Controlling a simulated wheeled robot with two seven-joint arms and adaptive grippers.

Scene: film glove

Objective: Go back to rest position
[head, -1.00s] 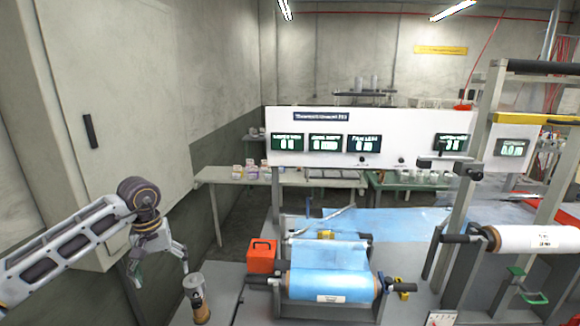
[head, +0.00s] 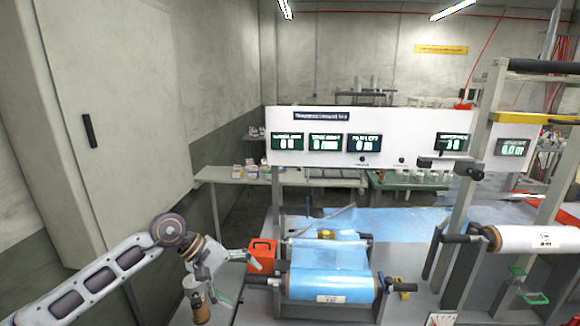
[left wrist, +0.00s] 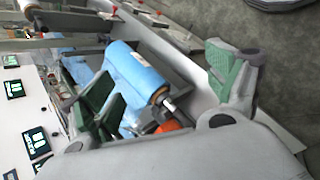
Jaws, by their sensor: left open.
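My left gripper (head: 243,279) is in the lower left of the head view, beside the red box and above the grey bench edge. Its green-padded fingers also show in the left wrist view (left wrist: 165,88), spread apart with nothing between them. The blue film roll (head: 332,286) lies to the right of the gripper on its stand. It shows beyond the fingers in the left wrist view (left wrist: 137,75). My right gripper is not in the frames.
A red box (head: 261,254) stands close by the left gripper. A white film roll (head: 535,239) hangs on a frame at the right. A grey cabinet (head: 120,130) rises at the left.

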